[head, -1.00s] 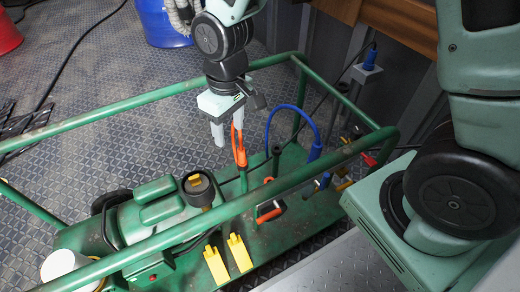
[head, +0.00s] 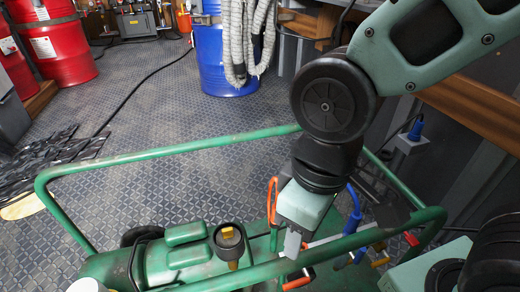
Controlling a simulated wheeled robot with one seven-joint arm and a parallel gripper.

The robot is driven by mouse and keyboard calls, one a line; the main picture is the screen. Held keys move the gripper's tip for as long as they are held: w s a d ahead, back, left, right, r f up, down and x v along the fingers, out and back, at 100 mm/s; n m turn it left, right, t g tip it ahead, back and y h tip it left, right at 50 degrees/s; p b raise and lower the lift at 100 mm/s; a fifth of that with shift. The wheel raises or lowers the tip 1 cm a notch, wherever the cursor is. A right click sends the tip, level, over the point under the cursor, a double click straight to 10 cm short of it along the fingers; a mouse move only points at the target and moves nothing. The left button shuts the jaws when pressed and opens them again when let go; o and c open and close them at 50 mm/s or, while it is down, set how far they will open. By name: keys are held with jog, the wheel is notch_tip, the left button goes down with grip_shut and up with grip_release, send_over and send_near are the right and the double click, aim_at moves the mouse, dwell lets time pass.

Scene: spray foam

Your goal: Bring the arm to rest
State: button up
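My gripper (head: 292,246) hangs from my arm in the right half of the head view, pointing down. It is over the right part of the green machine frame, close to its front rail (head: 345,245). One pale finger shows clearly; the other is hidden or overlaps it, so I cannot tell whether the fingers are apart. I see nothing held between them. An orange loop-shaped part (head: 271,203) stands just left of the gripper, partly behind it.
The green tube frame (head: 150,155) surrounds a green machine (head: 185,250) with a black-and-yellow cap (head: 229,240). A blue drum (head: 222,55) with grey hoses (head: 245,40) and red drums (head: 55,45) stand behind. A cable crosses the open patterned floor (head: 150,105). Grey wall panels close the right side.

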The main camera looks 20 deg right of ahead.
notch_tip(320, 180, up, 37)
jog(key=p, duration=3.6)
jog(key=shift+f, duration=0.15)
